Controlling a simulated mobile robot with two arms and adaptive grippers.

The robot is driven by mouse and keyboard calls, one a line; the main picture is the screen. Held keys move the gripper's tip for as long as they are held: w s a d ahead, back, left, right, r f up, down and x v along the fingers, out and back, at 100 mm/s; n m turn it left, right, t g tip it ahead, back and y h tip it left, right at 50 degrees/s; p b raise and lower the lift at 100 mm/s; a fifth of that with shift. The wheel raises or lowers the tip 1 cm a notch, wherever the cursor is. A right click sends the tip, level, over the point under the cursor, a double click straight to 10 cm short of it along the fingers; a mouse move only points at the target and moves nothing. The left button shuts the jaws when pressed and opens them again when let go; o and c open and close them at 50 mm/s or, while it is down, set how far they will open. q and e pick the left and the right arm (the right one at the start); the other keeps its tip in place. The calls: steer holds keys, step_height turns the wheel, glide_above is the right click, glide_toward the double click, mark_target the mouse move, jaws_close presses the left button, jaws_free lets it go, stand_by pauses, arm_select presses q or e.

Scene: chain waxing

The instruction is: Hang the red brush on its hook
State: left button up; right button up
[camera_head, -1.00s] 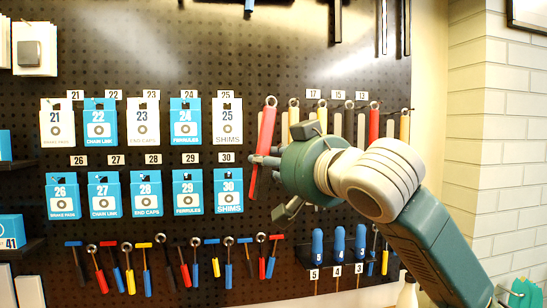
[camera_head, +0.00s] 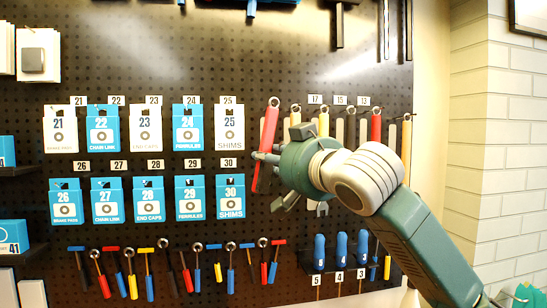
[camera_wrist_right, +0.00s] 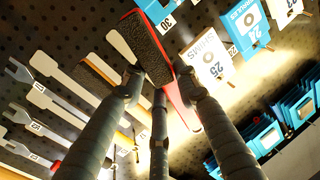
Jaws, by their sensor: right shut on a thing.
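The red brush (camera_head: 269,132) is upright with a slight tilt, its ring end up, at the left end of a row of hanging tools. In the right wrist view the red brush (camera_wrist_right: 171,75) shows its dark pad between my fingers. My right gripper (camera_head: 262,158) is shut on it at its lower middle; both fingertips also show in the wrist view (camera_wrist_right: 160,80). The brush's ring (camera_head: 273,102) is close to the pegboard. The hook behind it is hidden, and I cannot tell whether the ring is on it. My left gripper is not in view.
Another red-handled tool (camera_head: 376,128) and several pale and yellow ones hang to the right. Numbered packets (camera_head: 230,127) hang close on the left. Small tools (camera_head: 264,258) hang below, beside blue-handled ones (camera_head: 341,250). A brick wall (camera_head: 515,160) is at the right.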

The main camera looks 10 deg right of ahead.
steer(key=w+d+n+p, duration=0.2)
steer(key=w+p, duration=0.2)
steer(key=w, duration=0.3)
steer(key=shift+d+f, duration=0.3)
steer(key=shift+f, duration=0.05)
stand_by(0.6)
stand_by(0.4)
stand_by(0.4)
steer(key=o, duration=1.3)
steer(key=shift+c, duration=0.2)
steer(key=shift+s, duration=0.1)
